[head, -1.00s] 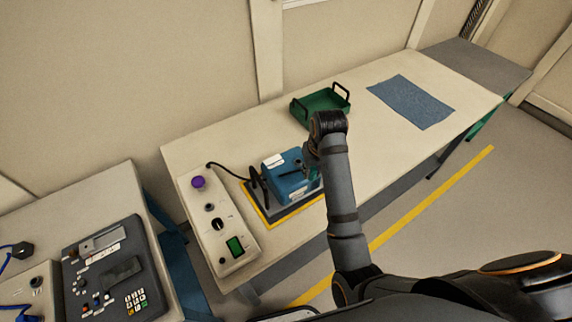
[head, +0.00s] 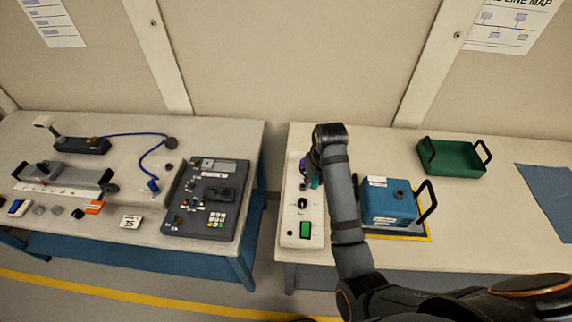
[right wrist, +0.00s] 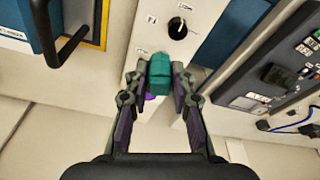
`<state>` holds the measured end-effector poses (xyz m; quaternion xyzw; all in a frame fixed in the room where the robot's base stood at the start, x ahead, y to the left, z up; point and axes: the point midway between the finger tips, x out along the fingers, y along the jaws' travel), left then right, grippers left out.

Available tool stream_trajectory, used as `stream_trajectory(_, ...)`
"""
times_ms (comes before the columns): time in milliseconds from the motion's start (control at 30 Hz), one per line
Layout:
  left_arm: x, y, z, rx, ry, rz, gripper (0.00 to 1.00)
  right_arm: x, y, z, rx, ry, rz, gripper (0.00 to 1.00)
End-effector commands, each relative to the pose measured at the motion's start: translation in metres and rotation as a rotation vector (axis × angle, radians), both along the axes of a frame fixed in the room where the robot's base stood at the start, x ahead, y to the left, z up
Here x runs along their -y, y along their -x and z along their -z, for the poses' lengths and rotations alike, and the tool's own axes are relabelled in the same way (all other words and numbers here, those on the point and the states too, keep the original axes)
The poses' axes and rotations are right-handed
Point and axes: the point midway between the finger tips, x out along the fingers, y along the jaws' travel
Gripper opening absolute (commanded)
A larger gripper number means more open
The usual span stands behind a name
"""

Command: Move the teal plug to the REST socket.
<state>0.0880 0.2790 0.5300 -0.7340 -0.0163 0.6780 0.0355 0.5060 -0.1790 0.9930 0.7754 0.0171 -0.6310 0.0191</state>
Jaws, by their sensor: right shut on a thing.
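The teal plug (right wrist: 160,76) is between the two fingers of my right gripper (right wrist: 159,95) in the right wrist view, and the gripper is shut on it. In the head view my right gripper (head: 311,174) is over the upper part of a pale control panel (head: 289,226), and only a bit of the plug (head: 315,183) shows. I cannot tell whether the plug touches the panel. I cannot make out a REST label or socket; the small panel labels are too blurred to read. My left gripper is not in view.
A gap separates this table from the left table (head: 140,235).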

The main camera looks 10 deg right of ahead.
Motion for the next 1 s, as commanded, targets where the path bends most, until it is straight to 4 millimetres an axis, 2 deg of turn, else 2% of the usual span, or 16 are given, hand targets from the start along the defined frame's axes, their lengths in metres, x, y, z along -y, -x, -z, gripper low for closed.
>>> stream_trajectory(33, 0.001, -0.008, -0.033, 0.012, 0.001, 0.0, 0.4, -0.002, -0.014, -0.017, -0.004, 0.004, -0.035, 0.0)
stream_trajectory(100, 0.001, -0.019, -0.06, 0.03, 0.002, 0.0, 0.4, -0.006, -0.034, -0.015, -0.006, 0.007, -0.087, 0.0)
stream_trajectory(200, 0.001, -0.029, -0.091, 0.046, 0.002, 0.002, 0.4, -0.01, -0.056, -0.008, -0.005, 0.005, -0.152, 0.0)
stream_trajectory(333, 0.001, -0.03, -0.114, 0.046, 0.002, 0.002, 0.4, -0.011, -0.07, 0.005, -0.004, 0.001, -0.205, 0.0)
stream_trajectory(433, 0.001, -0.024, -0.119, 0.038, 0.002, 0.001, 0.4, -0.012, -0.075, 0.013, -0.002, -0.002, -0.224, 0.0)
stream_trajectory(667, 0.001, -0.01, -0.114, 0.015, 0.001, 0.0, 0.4, -0.012, -0.076, 0.022, -0.001, -0.003, -0.229, 0.0)
stream_trajectory(867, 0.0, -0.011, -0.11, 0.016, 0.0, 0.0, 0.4, -0.012, -0.076, 0.031, -0.001, -0.003, -0.229, 0.0)
stream_trajectory(1000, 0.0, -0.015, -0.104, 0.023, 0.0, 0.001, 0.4, -0.012, -0.075, 0.044, -0.002, -0.004, -0.228, 0.0)
